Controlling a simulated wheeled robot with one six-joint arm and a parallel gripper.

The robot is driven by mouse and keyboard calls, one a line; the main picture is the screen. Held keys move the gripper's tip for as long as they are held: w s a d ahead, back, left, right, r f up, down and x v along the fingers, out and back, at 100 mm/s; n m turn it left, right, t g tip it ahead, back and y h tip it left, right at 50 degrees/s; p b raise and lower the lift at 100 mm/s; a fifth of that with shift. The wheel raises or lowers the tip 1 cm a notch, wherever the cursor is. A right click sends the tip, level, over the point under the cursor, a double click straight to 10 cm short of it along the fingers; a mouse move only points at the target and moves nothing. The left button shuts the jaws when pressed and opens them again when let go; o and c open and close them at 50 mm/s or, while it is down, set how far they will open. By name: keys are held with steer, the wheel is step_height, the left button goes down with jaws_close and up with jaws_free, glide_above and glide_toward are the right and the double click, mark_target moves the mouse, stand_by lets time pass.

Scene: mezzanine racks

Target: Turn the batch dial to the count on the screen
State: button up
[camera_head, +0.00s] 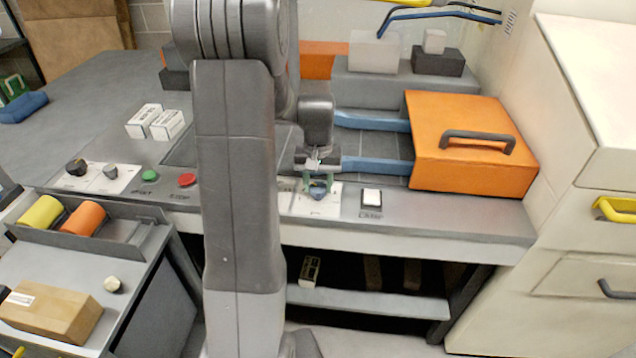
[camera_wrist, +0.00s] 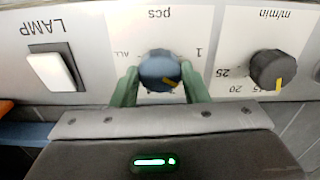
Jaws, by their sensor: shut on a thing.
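The batch dial (camera_wrist: 158,68) is a blue-grey knob on a white plate (camera_wrist: 118,25) marked "pcs", seen upside down in the wrist view. The marks "ALL" and "1" show beside it. In the head view my gripper (camera_head: 319,181) reaches down to the dial (camera_head: 318,189) at the console's front edge. I cannot make out the screen or its count in either view.
A dark m/min knob (camera_wrist: 270,70) stands beside the dial, and a white LAMP switch (camera_wrist: 52,70) is on the other side. An orange box (camera_head: 470,150) with a dark handle stands behind at right. Green (camera_head: 149,176) and red (camera_head: 187,180) buttons are at left.

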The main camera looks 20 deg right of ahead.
mark_target(318, 186)
steer(key=shift+r, duration=0.1)
stand_by(0.3)
steer(key=o, duration=1)
steer(key=shift+c, duration=0.2)
step_height(318, 186, up, 14)
steer(key=shift+f, duration=0.2)
step_height(318, 186, down, 14)
steer(key=shift+r, duration=0.1)
steer(key=shift+r, duration=0.1)
stand_by(0.5)
